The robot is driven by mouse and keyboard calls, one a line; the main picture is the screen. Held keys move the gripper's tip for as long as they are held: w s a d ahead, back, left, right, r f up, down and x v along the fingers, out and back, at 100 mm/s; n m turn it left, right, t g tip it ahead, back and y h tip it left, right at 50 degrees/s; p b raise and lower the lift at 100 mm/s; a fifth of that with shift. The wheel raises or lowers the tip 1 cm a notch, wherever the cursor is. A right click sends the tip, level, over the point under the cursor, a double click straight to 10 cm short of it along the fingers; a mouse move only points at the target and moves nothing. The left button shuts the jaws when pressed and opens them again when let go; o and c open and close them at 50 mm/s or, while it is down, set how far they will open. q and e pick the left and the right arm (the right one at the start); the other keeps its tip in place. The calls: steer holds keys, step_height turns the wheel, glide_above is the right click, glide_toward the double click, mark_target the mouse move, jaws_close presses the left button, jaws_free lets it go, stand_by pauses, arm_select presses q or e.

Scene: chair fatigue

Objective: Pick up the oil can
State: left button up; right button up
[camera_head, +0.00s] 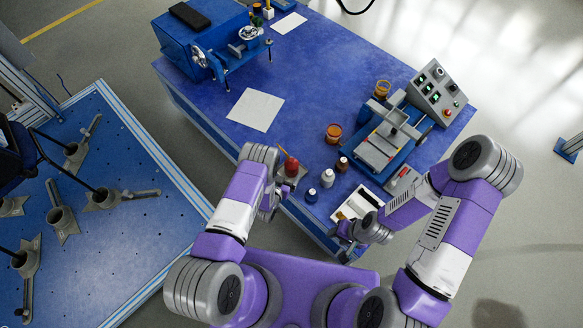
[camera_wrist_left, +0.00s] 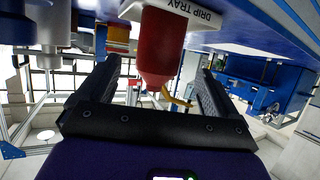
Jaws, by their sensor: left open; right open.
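The red oil can (camera_head: 291,166) stands near the table's front edge in the head view, on a light drip tray with a thin orange-yellow spout. My left gripper (camera_head: 270,205) is just in front of it. In the left wrist view, the picture looks upside down; the red can (camera_wrist_left: 162,45) lies between the two open fingers of my left gripper (camera_wrist_left: 153,88), with the white drip tray (camera_wrist_left: 196,14) at its base. I cannot tell whether the fingers touch it. My right gripper (camera_head: 345,243) is open and empty by the front edge, partly hidden by its wrist.
A white bottle (camera_head: 328,178), a dark bottle (camera_head: 311,196) and a brown bottle (camera_head: 342,164) stand right of the can. An orange jar (camera_head: 333,133) and a blue machine (camera_head: 377,150) are behind.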

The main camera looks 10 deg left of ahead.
mark_target(289, 171)
arm_select(q)
steer(key=b+x, duration=0.2)
steer(key=x, duration=0.3)
steer(key=shift+w+d+f, duration=0.15)
steer(key=shift+w+d, duration=0.05)
steer(key=shift+w, duration=0.35)
steer(key=shift+c, duration=0.4)
steer(key=c, duration=1.3)
